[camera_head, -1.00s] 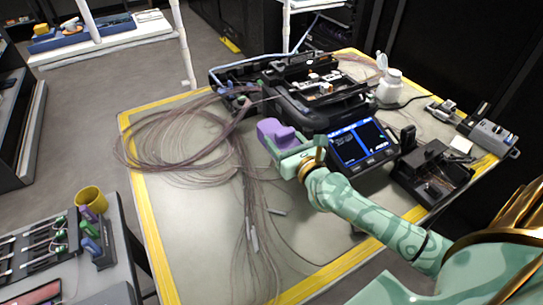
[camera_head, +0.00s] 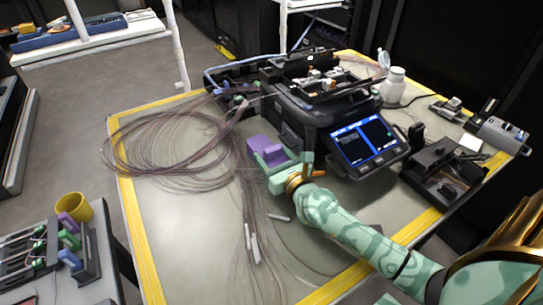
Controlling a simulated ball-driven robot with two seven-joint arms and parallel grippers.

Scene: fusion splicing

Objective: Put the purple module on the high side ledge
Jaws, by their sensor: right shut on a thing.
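The purple module (camera_head: 265,147) is a small stepped block. It is held in my right gripper (camera_head: 272,160), which is shut on it above the table, just left of the black splicer. The pale green fingers hide its lower part. A white shelf (camera_head: 105,42) stands apart from the table at the upper left, bearing a blue tray; it looks like the high side ledge, though I cannot be sure. A second white shelf edge (camera_head: 305,5) shows at the top. My left gripper is not in view.
The black fusion splicer (camera_head: 325,100) with its lit screen stands right of the module. Loose fibre coils (camera_head: 165,150) spread across the table's left. A white bottle (camera_head: 393,84) stands behind. A yellow cup (camera_head: 74,206) and a tool rack (camera_head: 90,250) are at lower left.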

